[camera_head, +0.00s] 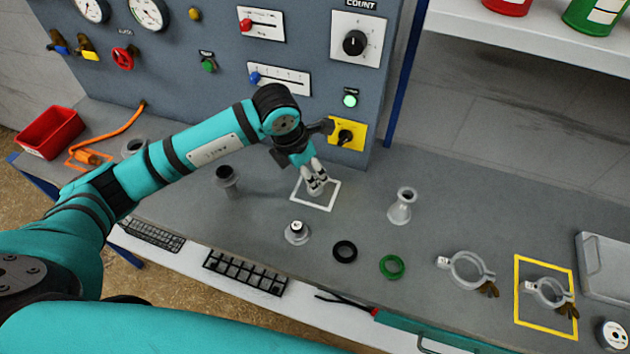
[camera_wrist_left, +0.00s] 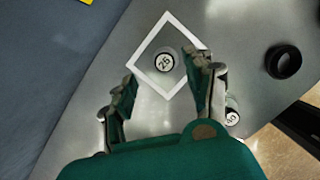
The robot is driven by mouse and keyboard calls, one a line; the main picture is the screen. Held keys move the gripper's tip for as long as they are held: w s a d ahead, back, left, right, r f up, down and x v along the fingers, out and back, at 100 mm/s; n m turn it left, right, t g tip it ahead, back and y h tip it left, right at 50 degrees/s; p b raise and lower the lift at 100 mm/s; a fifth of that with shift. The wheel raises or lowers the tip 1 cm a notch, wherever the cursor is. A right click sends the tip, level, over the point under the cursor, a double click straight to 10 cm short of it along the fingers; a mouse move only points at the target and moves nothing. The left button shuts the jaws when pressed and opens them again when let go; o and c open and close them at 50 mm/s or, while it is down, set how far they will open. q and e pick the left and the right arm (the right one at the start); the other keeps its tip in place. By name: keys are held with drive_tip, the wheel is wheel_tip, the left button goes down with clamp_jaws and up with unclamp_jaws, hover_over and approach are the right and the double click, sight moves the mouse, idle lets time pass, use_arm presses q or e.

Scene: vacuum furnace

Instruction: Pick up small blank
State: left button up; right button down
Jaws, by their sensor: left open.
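The small blank (camera_wrist_left: 164,63), a round metal piece marked 25, sits inside the white square outline (camera_wrist_left: 142,47) on the bench in the left wrist view. The square also shows in the head view (camera_head: 331,206), where my gripper hides the blank. My left gripper (camera_head: 316,184) is open over the square and points down. In the wrist view its two fingers lie on either side of the blank, apart from it; I cannot tell how high they are. Another round piece, marked 40, stands nearby (camera_head: 297,232). My right gripper is not in view.
A dark-topped fitting (camera_head: 228,180) stands left of the square, a flared metal fitting (camera_head: 401,207) right. A black ring (camera_head: 344,251), a green ring (camera_head: 392,267) and clamps (camera_head: 466,269) lie nearer the front. The control panel (camera_head: 230,70) rises behind.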

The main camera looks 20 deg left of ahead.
use_arm(q)
drive_tip(key=x, duration=0.2)
drive_tip(key=p+x, duration=0.1)
drive_tip(key=shift+d+f, duration=0.3)
drive_tip(key=shift+d, duration=0.15)
drive_tip(key=shift+f, duration=0.5)
clamp_jaws()
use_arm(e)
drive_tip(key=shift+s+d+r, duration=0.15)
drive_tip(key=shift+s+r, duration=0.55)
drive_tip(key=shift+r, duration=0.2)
